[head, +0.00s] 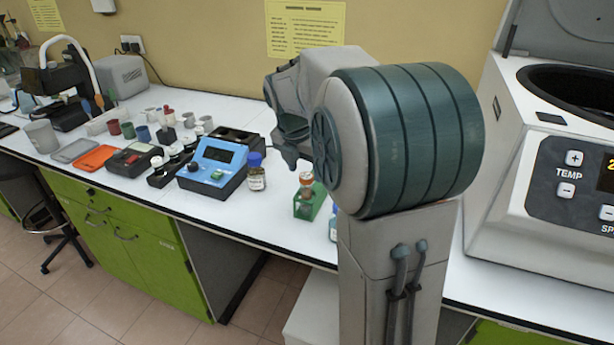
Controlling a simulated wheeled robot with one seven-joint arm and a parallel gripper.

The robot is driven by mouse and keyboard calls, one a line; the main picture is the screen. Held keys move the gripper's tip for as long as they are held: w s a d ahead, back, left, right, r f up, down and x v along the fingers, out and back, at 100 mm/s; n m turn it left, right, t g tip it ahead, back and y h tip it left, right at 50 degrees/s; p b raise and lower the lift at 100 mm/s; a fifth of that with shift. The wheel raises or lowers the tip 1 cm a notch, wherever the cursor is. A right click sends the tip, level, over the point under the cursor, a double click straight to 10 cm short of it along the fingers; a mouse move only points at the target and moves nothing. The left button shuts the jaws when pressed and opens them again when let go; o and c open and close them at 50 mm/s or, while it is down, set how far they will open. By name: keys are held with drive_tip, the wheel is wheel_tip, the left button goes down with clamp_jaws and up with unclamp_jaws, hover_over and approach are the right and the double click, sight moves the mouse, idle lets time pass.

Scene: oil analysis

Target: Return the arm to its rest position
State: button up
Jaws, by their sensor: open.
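My arm (400,140) rises in the foreground and covers the middle right of the head view. Its large dark green and grey joint stands in front of the bench. Farther links bend left and down behind it. A small grey end (290,156) below a dark green joint appears to be part of my gripper, seen small and partly hidden. It hangs over the bench, and I see nothing held in it. The jaws are open.
A large white centrifuge (530,190) stands at right. Cups and trays fill the bench's left.

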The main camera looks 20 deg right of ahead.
drive_tip(key=v, duration=0.9)
drive_tip(key=shift+p, duration=0.35)
drive_tip(key=s+a+f+m+y+p, duration=0.1)
drive_tip(key=s+a+f+m, duration=0.1)
drive_tip(key=s+m, duration=0.5)
drive_tip(key=s+a+f+m+p, duration=0.1)
drive_tip(key=s+a+f+m, duration=0.2)
drive_tip(key=s+m, duration=0.3)
drive_tip(key=s+a+f+m+t+y+p, duration=0.1)
drive_tip(key=s+a+f+m, duration=0.2)
drive_tip(key=s+m, duration=0.4)
drive_tip(key=shift+s+f+m+y, duration=0.3)
drive_tip(key=shift+f+m, duration=0.2)
drive_tip(key=shift+m, duration=2)
